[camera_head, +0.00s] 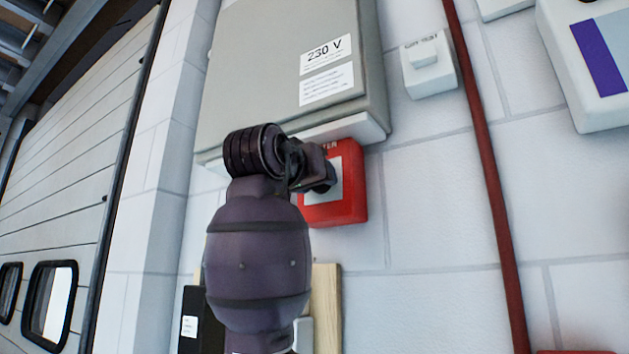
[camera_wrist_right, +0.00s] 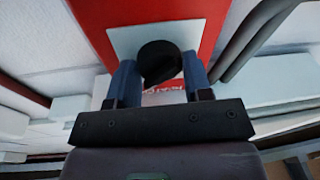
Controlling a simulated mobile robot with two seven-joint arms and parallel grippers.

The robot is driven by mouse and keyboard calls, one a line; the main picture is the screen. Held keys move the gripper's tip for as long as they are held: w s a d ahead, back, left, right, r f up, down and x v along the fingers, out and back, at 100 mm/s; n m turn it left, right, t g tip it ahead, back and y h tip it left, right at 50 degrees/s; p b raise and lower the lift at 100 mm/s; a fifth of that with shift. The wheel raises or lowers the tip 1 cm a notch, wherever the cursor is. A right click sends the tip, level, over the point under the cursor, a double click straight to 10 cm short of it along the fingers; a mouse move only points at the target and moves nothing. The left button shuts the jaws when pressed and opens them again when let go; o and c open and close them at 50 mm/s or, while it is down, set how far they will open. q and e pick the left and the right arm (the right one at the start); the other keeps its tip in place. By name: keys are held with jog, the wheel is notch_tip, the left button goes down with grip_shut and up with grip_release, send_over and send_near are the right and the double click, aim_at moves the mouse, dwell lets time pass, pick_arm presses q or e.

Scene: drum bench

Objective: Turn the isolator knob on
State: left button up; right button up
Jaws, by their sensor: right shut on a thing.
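The isolator knob (camera_wrist_right: 160,60) is a round black knob on a white plate (camera_wrist_right: 204,30) on the front of a red box (camera_wrist_right: 90,12). In the head view the red box (camera_head: 352,190) hangs on the wall under a grey cabinet, its lettering partly covered. My right gripper (camera_head: 318,178) reaches up to the box's front and hides most of the knob there. In the right wrist view the fingers (camera_wrist_right: 162,74) stand on both sides of the knob, shut on it. I cannot make out which way the knob points. My left gripper is not in view.
The grey cabinet (camera_head: 240,75) marked 230 V sits directly above the box. A red pipe (camera_head: 485,150) runs down the wall to the right, with a small white switch (camera_head: 430,72) beside it. A wooden board (camera_head: 327,305) is below.

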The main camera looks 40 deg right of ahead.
jog(key=shift+m+g+h, duration=0.35)
jog(key=shift+m+g, duration=0.15)
jog(key=shift+m, duration=2)
jog(key=shift+m+g+h, duration=0.35)
jog(key=shift+m+g, duration=0.15)
jog(key=shift+m, duration=2)
jog(key=o, duration=0.9)
jog(key=shift+a, duration=0.1)
